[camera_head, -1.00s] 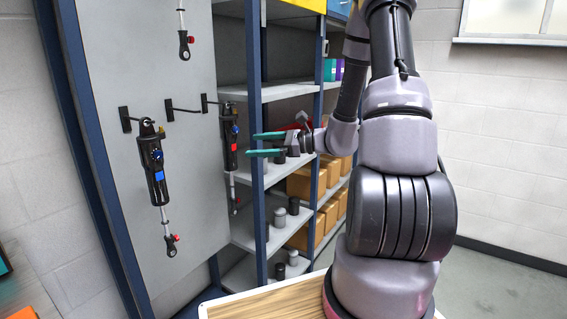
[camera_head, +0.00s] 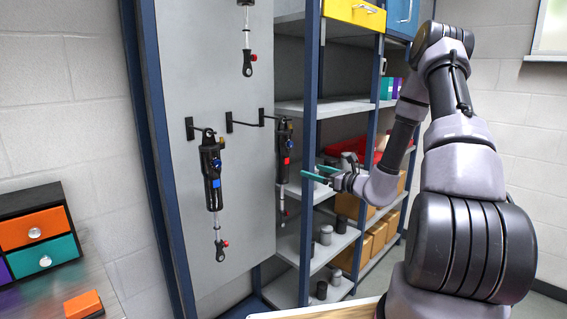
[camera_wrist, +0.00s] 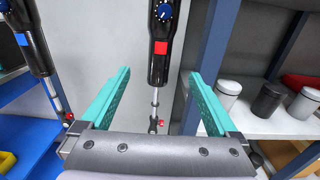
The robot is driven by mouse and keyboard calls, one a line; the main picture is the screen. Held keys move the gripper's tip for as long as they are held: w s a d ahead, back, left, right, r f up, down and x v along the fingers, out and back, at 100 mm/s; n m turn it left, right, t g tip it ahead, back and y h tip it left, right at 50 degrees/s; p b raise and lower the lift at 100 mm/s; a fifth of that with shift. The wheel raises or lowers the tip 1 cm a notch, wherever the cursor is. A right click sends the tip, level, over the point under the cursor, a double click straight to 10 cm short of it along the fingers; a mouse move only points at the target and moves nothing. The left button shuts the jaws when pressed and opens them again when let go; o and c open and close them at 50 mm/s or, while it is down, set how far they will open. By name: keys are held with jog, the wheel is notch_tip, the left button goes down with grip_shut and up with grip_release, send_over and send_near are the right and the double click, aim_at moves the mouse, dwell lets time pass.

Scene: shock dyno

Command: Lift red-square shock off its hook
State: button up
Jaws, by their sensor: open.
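The red-square shock (camera_head: 283,160) is black with a red square on its body and hangs upright from a hook on the grey panel. In the wrist view the same shock (camera_wrist: 160,48) appears beyond and between the fingers, with its rod pointing down. My gripper (camera_head: 312,173) has teal fingers and is open and empty, just right of the shock in the head view. In the wrist view my gripper (camera_wrist: 157,95) shows its fingers spread wide on both sides of the shock's rod line. I cannot tell exactly how far ahead the shock is.
A blue-square shock (camera_head: 212,180) hangs left of it on the panel (camera_head: 205,60). Another shock (camera_head: 246,40) hangs above. A blue shelf post (camera_head: 310,130) stands right of the red-square shock. Shelves behind hold jars (camera_wrist: 268,100) and boxes. A small drawer unit (camera_head: 38,240) is at left.

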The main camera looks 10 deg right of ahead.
aim_at(288, 162)
jog(key=x, duration=1.6)
jog(key=shift+w+a+f, duration=0.1)
jog(key=shift+w+a, duration=0.05)
jog(key=shift+w, duration=0.05)
grip_shut()
